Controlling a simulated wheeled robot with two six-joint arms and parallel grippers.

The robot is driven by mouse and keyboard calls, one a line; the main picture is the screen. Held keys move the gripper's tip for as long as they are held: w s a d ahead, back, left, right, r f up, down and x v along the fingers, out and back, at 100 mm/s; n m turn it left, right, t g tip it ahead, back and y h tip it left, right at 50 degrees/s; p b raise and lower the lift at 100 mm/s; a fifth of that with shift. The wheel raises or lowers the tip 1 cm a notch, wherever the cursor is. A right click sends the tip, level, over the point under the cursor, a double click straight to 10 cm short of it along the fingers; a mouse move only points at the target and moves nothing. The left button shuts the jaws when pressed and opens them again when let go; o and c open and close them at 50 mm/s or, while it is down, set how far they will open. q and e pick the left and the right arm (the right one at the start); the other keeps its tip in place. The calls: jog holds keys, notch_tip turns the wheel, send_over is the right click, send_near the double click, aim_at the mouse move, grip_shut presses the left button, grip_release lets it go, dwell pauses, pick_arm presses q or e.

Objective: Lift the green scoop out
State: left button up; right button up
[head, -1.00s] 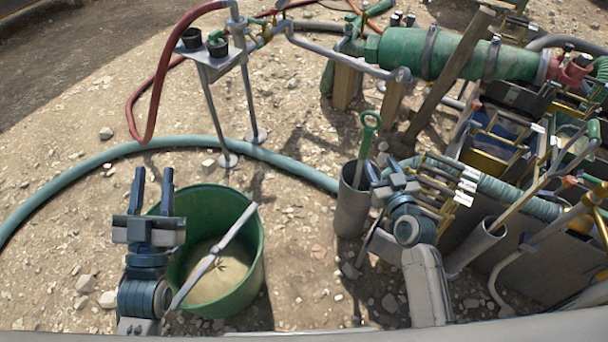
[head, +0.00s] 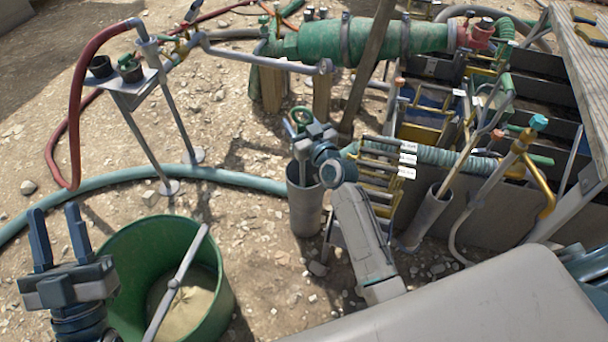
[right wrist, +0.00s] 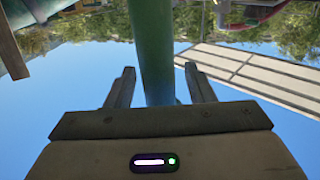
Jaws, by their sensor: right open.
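The green scoop (head: 299,115) stands in a grey upright tube (head: 305,207), with its green handle showing above the rim. Its lower part is hidden inside the tube. My right gripper (head: 306,130) is at the scoop's handle and partly hides it. In the right wrist view a green shaft (right wrist: 151,45) runs between the two fingers of my open right gripper (right wrist: 159,74), with gaps on both sides. My left gripper (head: 57,212) is open and empty, left of the green bucket.
The green bucket (head: 220,292) has a grey bar across it and pale sediment inside. A rack (head: 378,175) with yellow rungs and white labels stands right of the tube. A teal hose (head: 110,180) lies behind the bucket. Stony ground is bare between bucket and tube.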

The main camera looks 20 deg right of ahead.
jog(key=shift+w, duration=0.25)
grip_shut()
jog(key=shift+r, duration=0.15)
